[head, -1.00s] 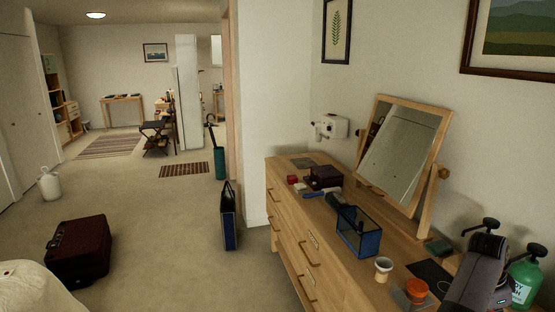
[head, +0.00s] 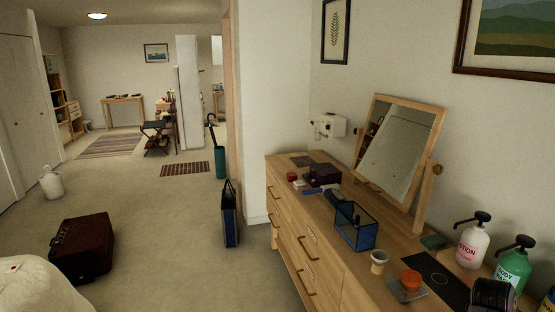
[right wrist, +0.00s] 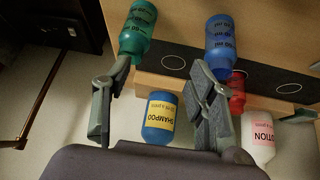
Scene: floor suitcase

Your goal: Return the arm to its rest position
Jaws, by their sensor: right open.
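My right gripper (right wrist: 160,75) is open and empty in the right wrist view, its two fingers spread apart. Bottles show around and beyond it: a green bottle (right wrist: 138,30) by the left finger, a blue bottle (right wrist: 222,45) by the right finger, and a shampoo bottle (right wrist: 159,118) seen between the fingers. In the head view only a dark part of my right arm shows at the bottom right corner, beside the green body wash bottle (head: 513,268). My left gripper is in neither view.
The wooden dresser (head: 325,265) holds a mirror (head: 395,160), a lotion bottle (head: 472,246), a blue wire basket (head: 355,228) and small items. A dark red suitcase (head: 82,248) lies on the floor. A dark blue bag (head: 230,215) stands by the dresser. The floor between them is clear.

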